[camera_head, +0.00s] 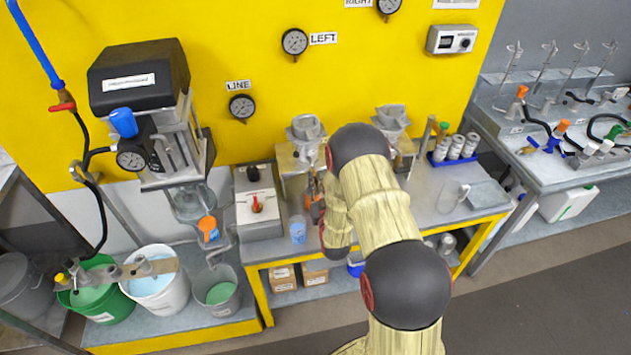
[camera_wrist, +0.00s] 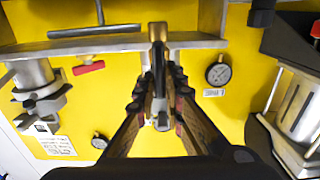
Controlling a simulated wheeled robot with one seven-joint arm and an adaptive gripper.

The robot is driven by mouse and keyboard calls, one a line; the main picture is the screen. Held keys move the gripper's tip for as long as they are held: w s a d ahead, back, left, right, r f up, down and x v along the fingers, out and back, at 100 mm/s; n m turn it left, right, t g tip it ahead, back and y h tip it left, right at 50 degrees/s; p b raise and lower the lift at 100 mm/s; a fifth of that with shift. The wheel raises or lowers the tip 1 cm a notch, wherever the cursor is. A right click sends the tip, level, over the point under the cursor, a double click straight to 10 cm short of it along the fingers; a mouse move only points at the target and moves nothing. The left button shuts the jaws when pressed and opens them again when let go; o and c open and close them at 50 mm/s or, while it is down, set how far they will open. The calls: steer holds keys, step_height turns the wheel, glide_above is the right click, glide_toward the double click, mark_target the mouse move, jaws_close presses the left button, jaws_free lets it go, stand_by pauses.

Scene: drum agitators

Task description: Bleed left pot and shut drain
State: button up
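The left pot (camera_head: 304,128) is the steel vessel on the bench below the LEFT gauge (camera_head: 294,42). My gripper (camera_head: 316,198) is in front of its stand, low near the bench, partly hidden by my arm. A small cup with blue contents (camera_head: 298,230) stands on the bench, below and left of the gripper.
The right pot (camera_head: 392,118) is just behind my arm. A grey box with a red knob (camera_head: 257,205) stands left of the gripper. A red handle (camera_wrist: 88,68) shows in the wrist view. Several buckets (camera_head: 155,285) stand at lower left.

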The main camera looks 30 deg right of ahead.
jaws_close()
steer(key=shift+m+b, duration=0.3)
steer(key=shift+b, duration=0.05)
steer(key=shift+s+d+f+m+b, duration=0.1)
steer(key=shift+d+f+m+b, duration=0.2)
steer(key=shift+m+b, duration=2.2)
steer(key=shift+s+d+f+m+b, duration=0.1)
steer(key=shift+d+f+m+b, duration=0.25)
steer(key=shift+m+b, duration=2.2)
steer(key=shift+s+d+f+m+b, duration=0.1)
steer(key=shift+d+f+m+b, duration=0.2)
steer(key=shift+m+b, duration=2.2)
steer(key=shift+m+p, duration=1.05)
steer(key=shift+m, duration=0.2)
steer(key=o, duration=0.6)
jaws_free()
steer(key=shift+c, duration=0.2)
